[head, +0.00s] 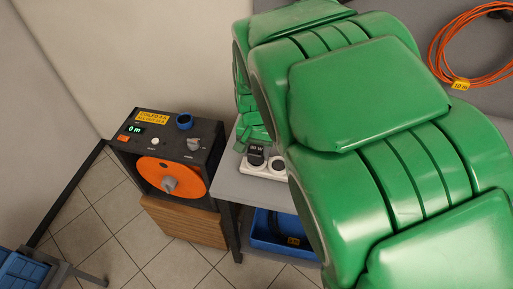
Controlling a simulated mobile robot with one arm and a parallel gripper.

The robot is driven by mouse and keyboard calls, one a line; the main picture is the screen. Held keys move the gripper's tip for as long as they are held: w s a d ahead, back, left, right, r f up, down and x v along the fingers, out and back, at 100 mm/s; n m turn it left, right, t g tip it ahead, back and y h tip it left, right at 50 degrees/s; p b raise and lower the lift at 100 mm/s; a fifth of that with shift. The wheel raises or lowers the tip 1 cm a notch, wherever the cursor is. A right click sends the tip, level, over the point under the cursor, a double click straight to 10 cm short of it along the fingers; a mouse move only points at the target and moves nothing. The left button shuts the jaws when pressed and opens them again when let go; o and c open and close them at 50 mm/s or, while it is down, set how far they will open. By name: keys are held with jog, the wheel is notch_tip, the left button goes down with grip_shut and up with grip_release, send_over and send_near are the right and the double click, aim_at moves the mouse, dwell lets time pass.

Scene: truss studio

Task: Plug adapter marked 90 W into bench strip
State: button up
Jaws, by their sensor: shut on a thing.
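A dark adapter (256,156) stands on the left end of the white bench strip (263,173). Its small label ends in W; the number is too small to read surely. To its right a dark round spot, perhaps a socket, shows on the strip. The strip lies on the grey bench. My green gripper (257,133) shows only in part, just behind and above the adapter. Its fingertips are hard to make out and my arm covers much of this area. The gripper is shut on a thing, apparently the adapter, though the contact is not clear.
A black control box (170,150) with an orange reel and a 0 m display stands left of the grey bench (228,185). A blue bin (265,238) sits below the bench. An orange cable coil (436,62) hangs at the upper right.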

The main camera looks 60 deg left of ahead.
jog(key=shift+f, duration=0.4)
dwell(0.3)
jog(key=o, duration=1.6)
jog(key=shift+c, duration=0.2)
jog(key=shift+r, duration=0.15)
jog(key=shift+r, duration=4.35)
